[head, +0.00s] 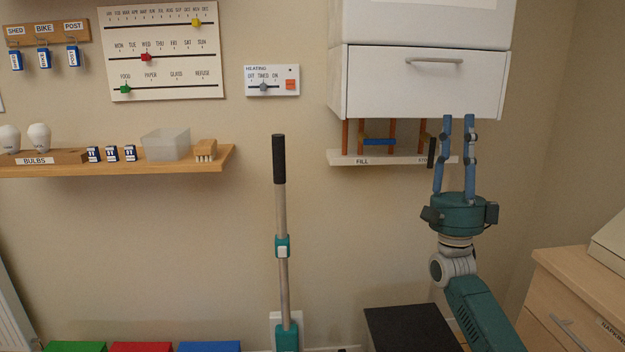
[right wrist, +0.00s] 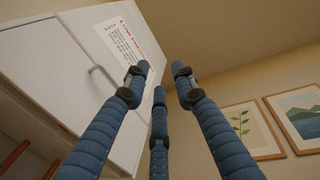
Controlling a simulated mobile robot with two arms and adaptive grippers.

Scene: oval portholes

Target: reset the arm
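My right gripper (head: 456,122) is raised with its blue fingers pointing up, in front of the lower right corner of the white wall cabinet (head: 390,85). The fingers stand apart with nothing between them. The right wrist view also shows its spread fingers (right wrist: 160,80), empty, with the cabinet (right wrist: 60,50) behind them at the left. My left gripper is not in the head view.
Under the cabinet are copper pipes with a blue lever (head: 379,142) and a shelf marked FILL (head: 390,158). A wooden shelf (head: 110,164) holds bulbs, a clear bin (head: 166,145) and a brush. A pole with a black grip (head: 279,160) stands mid-view. A wooden cabinet (head: 560,290) stands at the right.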

